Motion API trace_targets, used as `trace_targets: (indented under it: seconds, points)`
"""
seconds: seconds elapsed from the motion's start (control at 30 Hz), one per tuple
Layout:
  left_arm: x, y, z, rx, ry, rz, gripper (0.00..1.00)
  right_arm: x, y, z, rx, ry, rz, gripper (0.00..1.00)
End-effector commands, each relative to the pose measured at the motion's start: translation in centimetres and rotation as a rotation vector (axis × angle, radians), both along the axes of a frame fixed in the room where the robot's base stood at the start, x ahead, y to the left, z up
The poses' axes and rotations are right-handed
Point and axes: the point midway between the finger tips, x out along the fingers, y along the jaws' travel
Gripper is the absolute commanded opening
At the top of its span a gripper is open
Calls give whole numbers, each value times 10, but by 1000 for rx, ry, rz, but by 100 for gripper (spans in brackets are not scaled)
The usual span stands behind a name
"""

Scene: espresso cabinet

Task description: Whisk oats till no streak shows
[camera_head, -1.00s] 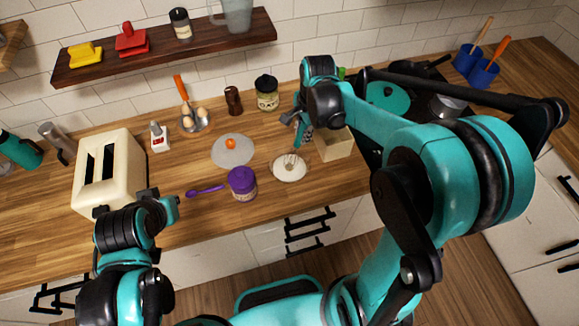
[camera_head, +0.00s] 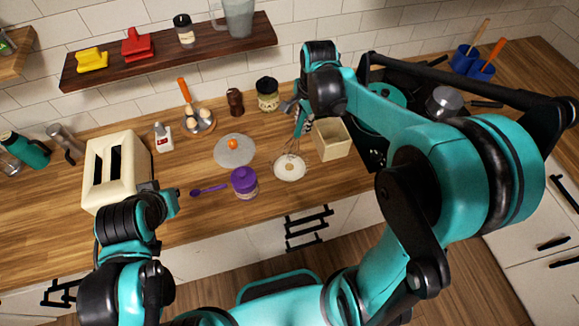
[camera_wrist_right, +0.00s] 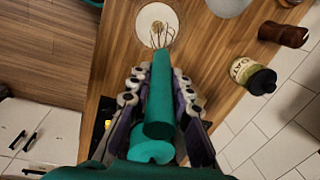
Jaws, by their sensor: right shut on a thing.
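A small white bowl (camera_head: 290,176) with pale contents stands on the wooden counter; it also shows at the top of the right wrist view (camera_wrist_right: 146,14). My right gripper (camera_head: 300,106) is shut on the teal handle of a whisk (camera_wrist_right: 160,90). The whisk's wires (camera_head: 291,147) point down at the bowl's back part. I cannot tell whether they touch the contents, and streaks are too small to judge. The oats jar (camera_head: 267,95) stands behind, its label readable in the wrist view (camera_wrist_right: 245,72). My left gripper (camera_head: 172,196) is beside the toaster; its jaw opening is unclear.
A beige box (camera_head: 333,140) stands close right of the bowl. A purple jar (camera_head: 244,182), purple spoon (camera_head: 209,190) and grey disc (camera_head: 234,151) with an orange item lie left. A cream toaster (camera_head: 117,172) is farther left. The counter's front edge is near the bowl.

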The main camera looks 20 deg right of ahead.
Motion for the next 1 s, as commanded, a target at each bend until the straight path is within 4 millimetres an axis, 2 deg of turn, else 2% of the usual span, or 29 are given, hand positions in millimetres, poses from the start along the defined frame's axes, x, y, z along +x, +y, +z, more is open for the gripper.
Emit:
trace_targets:
  seconds: [0.33,0.73,1.0]
  points:
    - [0,0,3,0,0,0,0,0,0,3,0,0,0,0]
    - [0,0,37,0,0,0,0,0,0,49,0,0,0,0]
    - [0,0,36,0,0,0,0,0,0,50,0,0,0,0]
